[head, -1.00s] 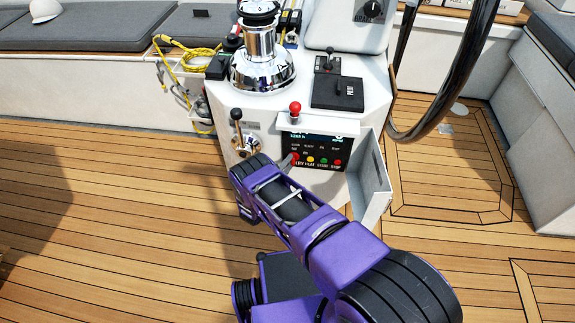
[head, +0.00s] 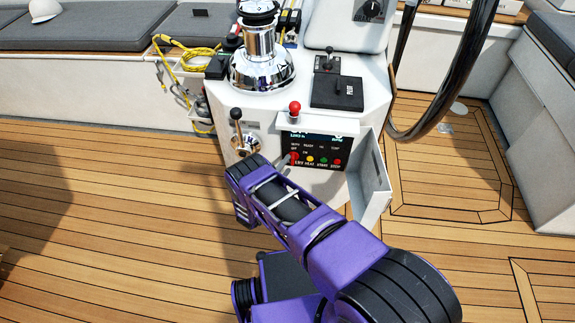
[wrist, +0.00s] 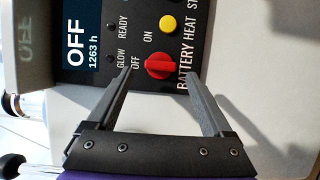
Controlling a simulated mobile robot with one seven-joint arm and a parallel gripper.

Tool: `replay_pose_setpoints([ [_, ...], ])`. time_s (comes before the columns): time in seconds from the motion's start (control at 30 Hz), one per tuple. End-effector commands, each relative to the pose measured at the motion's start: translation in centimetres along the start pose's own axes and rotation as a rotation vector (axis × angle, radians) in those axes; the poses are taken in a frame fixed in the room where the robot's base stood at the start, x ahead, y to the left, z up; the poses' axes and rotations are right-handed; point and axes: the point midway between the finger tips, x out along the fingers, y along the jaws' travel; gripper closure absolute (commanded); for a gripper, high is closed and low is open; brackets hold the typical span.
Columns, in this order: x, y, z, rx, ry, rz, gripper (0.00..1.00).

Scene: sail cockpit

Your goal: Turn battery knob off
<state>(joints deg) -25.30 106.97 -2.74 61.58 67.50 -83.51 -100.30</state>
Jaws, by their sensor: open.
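The battery knob (wrist: 160,66) is red and sits on the dark engine panel (wrist: 112,42), between the printed words ON and OFF and the label BATTERY. Which word it points to I cannot tell for sure. My gripper (wrist: 156,72) is open, with one finger on each side of the knob; whether they touch it is unclear. In the head view the knob (head: 293,158) is small at the panel's lower left, and my gripper (head: 284,161) is mostly hidden behind my purple wrist. The panel's screen reads OFF, 1263 h.
A red-tipped lever (head: 295,108) stands above the panel and a black-tipped lever (head: 236,115) to its left. Yellow, green and red buttons sit right of the knob. The teak deck is clear.

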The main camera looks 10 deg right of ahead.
Motion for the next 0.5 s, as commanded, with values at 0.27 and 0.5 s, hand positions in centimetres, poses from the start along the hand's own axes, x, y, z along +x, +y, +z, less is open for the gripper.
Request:
replay_pose_setpoints([
  [0.27, -6.8, 0.0, -0.1, -0.003, 0.005, -0.002, 0.15],
  [0.5, -12.3, -0.1, -0.1, -0.003, 0.005, -0.002, 0.15],
])
